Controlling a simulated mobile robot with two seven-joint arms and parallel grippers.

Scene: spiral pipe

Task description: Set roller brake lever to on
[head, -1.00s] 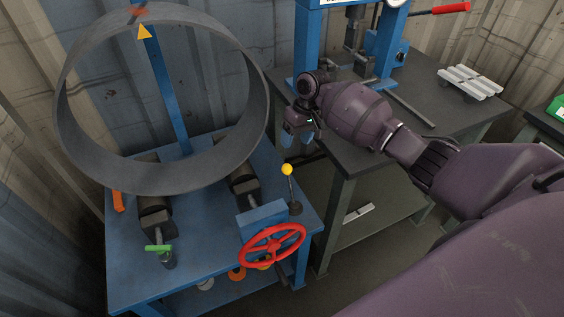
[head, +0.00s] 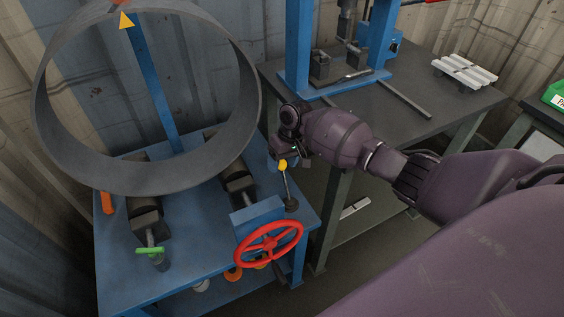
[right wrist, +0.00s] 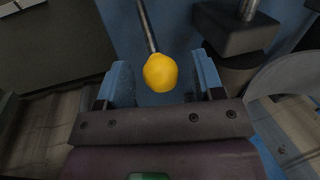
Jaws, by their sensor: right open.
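A lever with a yellow ball knob (head: 283,166) and a thin dark rod stands on the right part of the blue roller table (head: 190,280), tilted slightly. My right gripper (head: 289,156) is at the knob, coming from behind and above it. In the right wrist view the yellow knob (right wrist: 160,73) lies between the two blue fingers of the open gripper (right wrist: 163,82), with a gap on each side. A second small lever with a green handle (head: 149,250) stands at the left roller. I see no label on either lever. My left gripper is not in view.
A large grey pipe ring (head: 62,135) rests above the dark rollers (head: 238,180). A red handwheel (head: 270,243) is in front of the yellow-knobbed lever. A dark workbench (head: 430,125) with a blue press frame (head: 296,45) stands to the right.

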